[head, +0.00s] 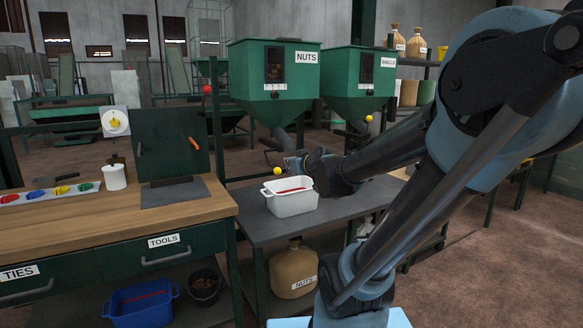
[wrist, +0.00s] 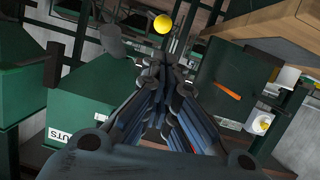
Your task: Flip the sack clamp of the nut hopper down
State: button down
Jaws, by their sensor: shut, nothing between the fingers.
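The green nut hopper (head: 252,62) with its NUTS label stands behind the grey bench in the head view. It also shows at left in the wrist view (wrist: 95,95). A yellow ball knob (head: 277,171) is beside my gripper, below the hopper; it may be the sack clamp's handle, but the clamp itself cannot be made out. A yellow ball (wrist: 163,24) shows beyond my fingertips in the wrist view. My gripper (head: 294,164) is shut and empty, above the white tub. I cannot tell whether it touches the knob.
A white tub (head: 290,204) stands on the grey bench (head: 262,232) under my gripper. A tied NUTS sack (head: 294,268) sits on the shelf below. The second green hopper (head: 357,78) is to the right. A wooden workbench (head: 90,225) with a green panel (head: 160,148) is at left.

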jog(key=shift+s+d, duration=0.1)
jog(key=shift+s, duration=0.25)
jog(key=s+d+f+m+g+h, duration=0.1)
jog(key=s+d+f+g, duration=0.2)
jog(key=s+f, duration=0.3)
jog(key=s+d+f+m+g+h, duration=0.2)
jog(key=s+f+g, duration=0.3)
jog(key=s, duration=0.6)
jog(key=s+d+f+m+g+h, duration=0.1)
jog(key=s+d+f+g, duration=0.2)
jog(key=s+d+f, duration=0.2)
jog(key=s+f, duration=0.2)
jog(key=s, duration=0.1)
jog(key=shift+s+f+m+g+h, duration=0.3)
jog(key=shift+s+f+g, duration=0.1)
